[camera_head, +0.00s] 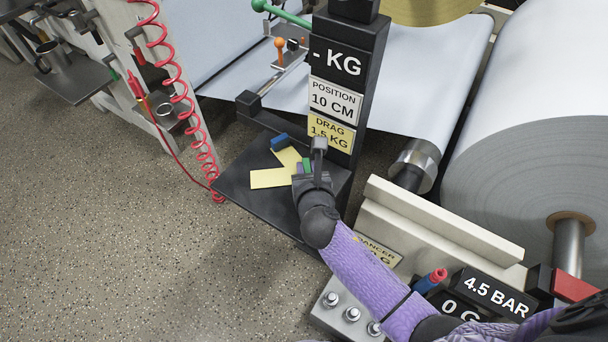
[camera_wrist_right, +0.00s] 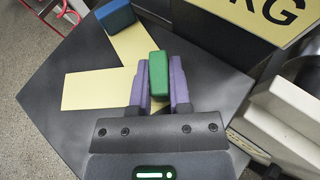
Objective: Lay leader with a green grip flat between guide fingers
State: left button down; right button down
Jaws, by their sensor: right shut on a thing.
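My right gripper (camera_head: 302,169) reaches over a dark flat plate (camera_head: 232,184) beside the black sign column. In the right wrist view, its purple fingers (camera_wrist_right: 160,66) are shut on a green grip (camera_wrist_right: 158,62). The green grip also shows in the head view (camera_head: 307,165). Two pale yellow strips lie on the plate: one (camera_wrist_right: 95,90) runs left from the gripper, the other (camera_wrist_right: 132,42) runs up-left to a blue grip (camera_wrist_right: 115,16). Which strip joins the green grip is hidden by the fingers. I cannot make out the guide fingers. My left gripper is out of view.
The column carries signs (camera_head: 334,101) close behind the gripper. A white web (camera_head: 405,80) and a large paper roll (camera_head: 530,160) are to the right. A cream rail (camera_head: 440,222) lies right of my forearm. A red coiled hose (camera_head: 178,95) hangs at left.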

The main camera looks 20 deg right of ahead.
jog(key=c, duration=0.7)
grip_release()
pick_arm(q)
jog(key=shift+s+d+r, duration=0.15)
jog(key=shift+s+r, duration=0.05)
jog(key=shift+s, duration=0.3)
pick_arm(e)
jog(key=shift+o, duration=0.6)
jog(key=shift+s, duration=0.1)
jog(key=shift+s+a+r+p, duration=0.1)
jog(key=shift+s+r+p, duration=0.2)
jog(key=shift+p, duration=0.25)
jog(key=p+v, duration=0.5)
jog(key=v, duration=0.5)
jog(key=shift+r, duration=0.15)
jog(key=shift+s+a+r, duration=0.1)
jog(key=shift+s, duration=0.4)
pick_arm(q)
jog(key=r, duration=0.1)
jog(key=w+r, duration=0.1)
jog(key=r, duration=0.1)
jog(key=w+r, duration=0.1)
jog(key=r, duration=0.1)
jog(key=shift+w+r, duration=0.1)
jog(key=shift+w, duration=0.1)
jog(key=shift+s, duration=0.25)
